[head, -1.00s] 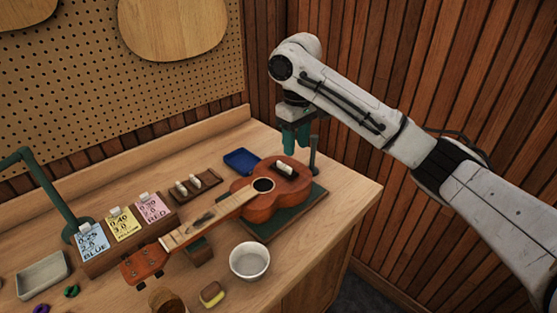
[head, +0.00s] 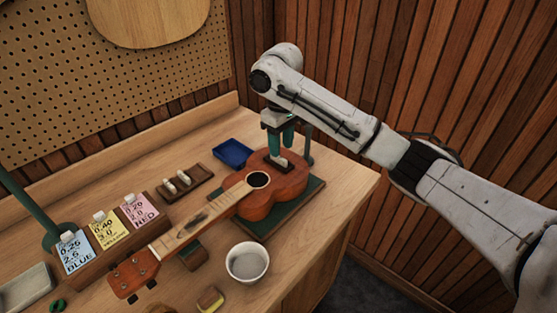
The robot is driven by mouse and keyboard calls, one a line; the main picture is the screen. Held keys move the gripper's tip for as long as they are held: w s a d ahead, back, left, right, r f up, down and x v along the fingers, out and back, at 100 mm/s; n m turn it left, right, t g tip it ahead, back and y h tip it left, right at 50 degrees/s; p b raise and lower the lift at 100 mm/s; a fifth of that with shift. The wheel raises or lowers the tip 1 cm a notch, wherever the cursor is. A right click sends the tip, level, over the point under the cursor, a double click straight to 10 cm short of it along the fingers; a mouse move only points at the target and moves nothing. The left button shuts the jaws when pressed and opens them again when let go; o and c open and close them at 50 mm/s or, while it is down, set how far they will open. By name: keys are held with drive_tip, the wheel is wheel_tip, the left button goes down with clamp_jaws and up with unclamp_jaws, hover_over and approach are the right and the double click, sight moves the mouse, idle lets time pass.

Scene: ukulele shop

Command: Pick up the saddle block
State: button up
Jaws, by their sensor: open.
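A small pale block (head: 280,163), which looks like the saddle block, lies on the dark bridge area of the brown ukulele (head: 264,205). My gripper (head: 282,155), with teal fingers, points straight down just over this block. The jaws are open. The fingers partly hide the block, and I cannot tell whether they touch it or reach around it. The ukulele lies face up on a dark green mat (head: 309,198), with its neck toward the lower left.
A wooden holder (head: 200,192) with small pale pieces and a blue tray (head: 233,152) stand behind the ukulele. A dark post (head: 309,152) stands close right of my gripper. A white bowl (head: 247,263) is in front. Label cards (head: 108,228) stand left.

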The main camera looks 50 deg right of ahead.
sight(282, 159)
wheel_tip(282, 159, down, 4)
drive_tip(key=shift+d+f+p, duration=0.1)
drive_tip(key=shift+p, duration=0.2)
clamp_jaws()
idle(0.3)
